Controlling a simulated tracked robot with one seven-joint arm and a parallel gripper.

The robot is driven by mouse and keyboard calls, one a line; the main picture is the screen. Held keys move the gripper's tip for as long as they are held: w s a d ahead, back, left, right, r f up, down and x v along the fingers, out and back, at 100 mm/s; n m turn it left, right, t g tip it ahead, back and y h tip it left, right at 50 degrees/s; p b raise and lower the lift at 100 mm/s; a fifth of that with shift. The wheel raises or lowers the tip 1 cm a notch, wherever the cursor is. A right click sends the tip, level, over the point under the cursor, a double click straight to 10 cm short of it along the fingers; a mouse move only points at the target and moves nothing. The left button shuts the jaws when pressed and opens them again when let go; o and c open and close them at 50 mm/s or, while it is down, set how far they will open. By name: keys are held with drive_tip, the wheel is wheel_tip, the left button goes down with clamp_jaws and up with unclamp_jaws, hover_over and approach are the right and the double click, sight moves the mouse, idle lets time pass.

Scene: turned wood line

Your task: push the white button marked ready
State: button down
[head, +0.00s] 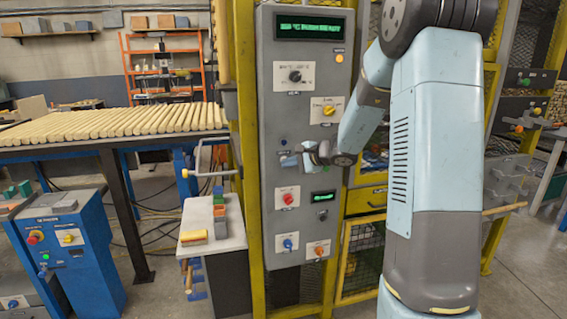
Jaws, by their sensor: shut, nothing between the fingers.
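The grey control panel (270,120) stands upright in the middle of the head view. Its top display (310,27) shows green text that seems to end in "PUSH READY". I cannot pick out a white button marked ready; the labels are too small to read, and my gripper hides part of the panel's middle. My gripper (297,158) is shut and empty, in front of the panel's middle, below the yellow selector (328,110) and above the red button (288,198). I cannot tell whether its tips touch the panel.
The panel also carries a black knob (295,76), a blue knob (288,243), an orange knob (318,250) and a small green display (322,197). A small side table (222,244) with coloured blocks stands close at left. Yellow posts (246,120) and mesh fencing flank the panel.

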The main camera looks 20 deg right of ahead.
drive_tip(key=shift+w, duration=0.4)
idle(0.6)
drive_tip(key=shift+s, duration=0.8)
drive_tip(key=s, duration=0.5)
idle(0.6)
idle(0.4)
